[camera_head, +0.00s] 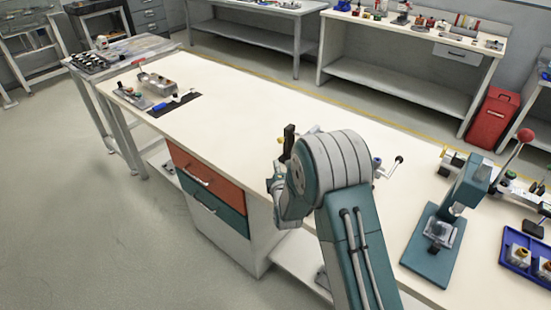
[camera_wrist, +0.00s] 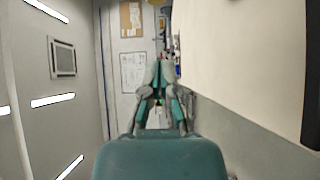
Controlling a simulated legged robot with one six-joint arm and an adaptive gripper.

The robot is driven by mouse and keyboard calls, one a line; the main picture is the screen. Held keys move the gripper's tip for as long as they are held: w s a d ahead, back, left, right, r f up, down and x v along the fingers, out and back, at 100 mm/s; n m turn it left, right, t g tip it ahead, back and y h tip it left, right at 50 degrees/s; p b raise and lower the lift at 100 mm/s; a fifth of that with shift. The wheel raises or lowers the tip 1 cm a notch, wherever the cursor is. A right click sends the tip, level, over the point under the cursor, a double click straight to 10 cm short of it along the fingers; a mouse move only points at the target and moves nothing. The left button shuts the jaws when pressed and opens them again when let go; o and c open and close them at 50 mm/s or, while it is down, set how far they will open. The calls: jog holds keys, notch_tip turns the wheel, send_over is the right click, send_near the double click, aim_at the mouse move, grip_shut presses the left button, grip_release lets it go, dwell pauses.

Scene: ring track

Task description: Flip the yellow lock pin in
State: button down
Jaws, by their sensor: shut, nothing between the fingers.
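My gripper (camera_wrist: 159,68) is shut and empty in the wrist view, with its fingertips close together. The view past the fingertips shows a wall and a narrow strip of small items, with no lock pin that I can make out. In the head view my arm rises at the bench's front edge and hides part of the bench top behind it. A small yellow spot (camera_head: 280,140) shows beside a black upright part (camera_head: 289,138) just left of my arm. I cannot tell whether it is the yellow lock pin. The gripper's fingers are not clear in the head view.
The long cream bench (camera_head: 235,95) is clear in its middle. A crank handle (camera_head: 388,168) is just right of my arm. Small fixtures (camera_head: 157,82) sit at far left.

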jog(key=s, duration=0.3)
jog(key=shift+d, duration=0.2)
jog(key=s+d+r+m+g+h, duration=0.1)
jog(key=s+d+r+m+g, duration=0.3)
jog(key=r, duration=0.4)
jog(key=s+d+r+m+g+h, duration=0.1)
jog(key=s+d+r+m+g, duration=0.1)
jog(key=s+d+r+m, duration=0.45)
jog(key=s+d+r+m+g, duration=0.1)
jog(key=s+r+m+g, duration=0.1)
jog(key=s, duration=0.6)
jog(key=s+d+r+m+g, duration=0.1)
jog(key=s+m, duration=0.3)
jog(key=s, duration=0.5)
jog(key=s+d+r+m+g+h, duration=0.1)
jog(key=s+d+r+m+g, duration=0.1)
jog(key=s, duration=0.7)
jog(key=shift+d+r+m+g, duration=0.35)
jog(key=shift+m+g, duration=0.25)
jog(key=shift+m, duration=0.15)
